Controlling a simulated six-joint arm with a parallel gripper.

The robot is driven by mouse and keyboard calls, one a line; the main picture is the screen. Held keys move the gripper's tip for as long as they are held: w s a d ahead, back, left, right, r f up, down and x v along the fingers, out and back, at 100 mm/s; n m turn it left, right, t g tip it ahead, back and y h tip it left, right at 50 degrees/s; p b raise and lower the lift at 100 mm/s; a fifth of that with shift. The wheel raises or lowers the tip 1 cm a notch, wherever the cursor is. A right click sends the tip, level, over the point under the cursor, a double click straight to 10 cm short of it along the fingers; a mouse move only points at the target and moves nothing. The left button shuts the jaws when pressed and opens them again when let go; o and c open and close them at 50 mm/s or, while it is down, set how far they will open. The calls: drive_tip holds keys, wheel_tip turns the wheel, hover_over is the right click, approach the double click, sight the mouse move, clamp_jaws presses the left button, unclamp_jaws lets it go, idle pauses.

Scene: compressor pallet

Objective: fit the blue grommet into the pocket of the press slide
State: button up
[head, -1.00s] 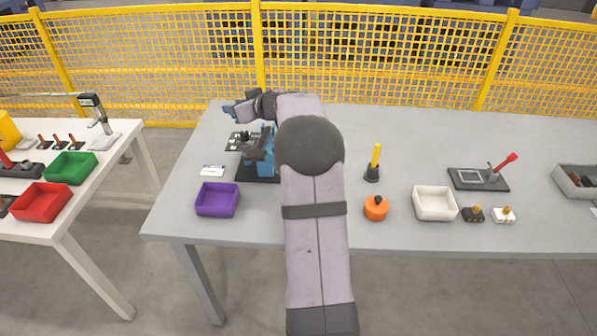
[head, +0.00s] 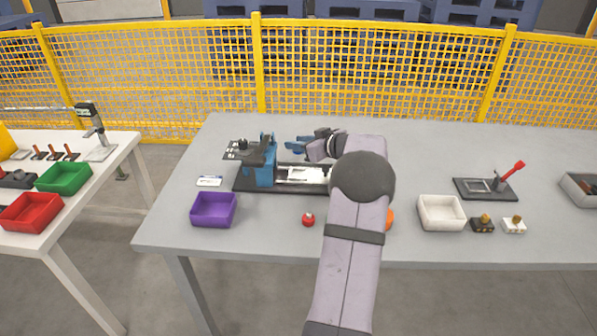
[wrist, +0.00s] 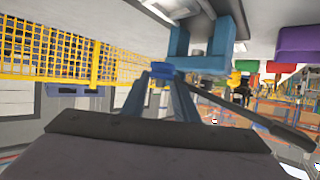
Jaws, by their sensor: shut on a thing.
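The blue grommet (wrist: 162,70) shows in the wrist view between the fingertips of my gripper (wrist: 161,80), which is shut on it. In the head view my gripper (head: 290,145) points left, behind and above the press base; the grommet cannot be made out from the fingers there. The press has a blue frame (head: 262,165) and a long dark base. Its pale press slide (head: 300,174) lies on the base right of the frame, with its right end against my arm's outline. The pocket is too small to make out. The blue frame also shows in the wrist view (wrist: 205,62).
A purple bin (head: 213,210) and a small white label (head: 209,181) are left of the press. A red knob (head: 308,219) is in front. A white bin (head: 441,212) and a red-handled fixture (head: 487,189) stand right. The back of the table is clear.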

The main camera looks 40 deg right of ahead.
sight(298, 175)
drive_tip(key=shift+f+b, duration=0.45)
drive_tip(key=shift+f, duration=3.8)
drive_tip(key=shift+f, duration=0.25)
drive_tip(key=o, duration=1.1)
drive_tip(key=shift+f, duration=0.1)
drive_tip(key=shift+c, duration=0.2)
drive_tip(key=shift+r, duration=0.4)
drive_tip(key=v, duration=1.2)
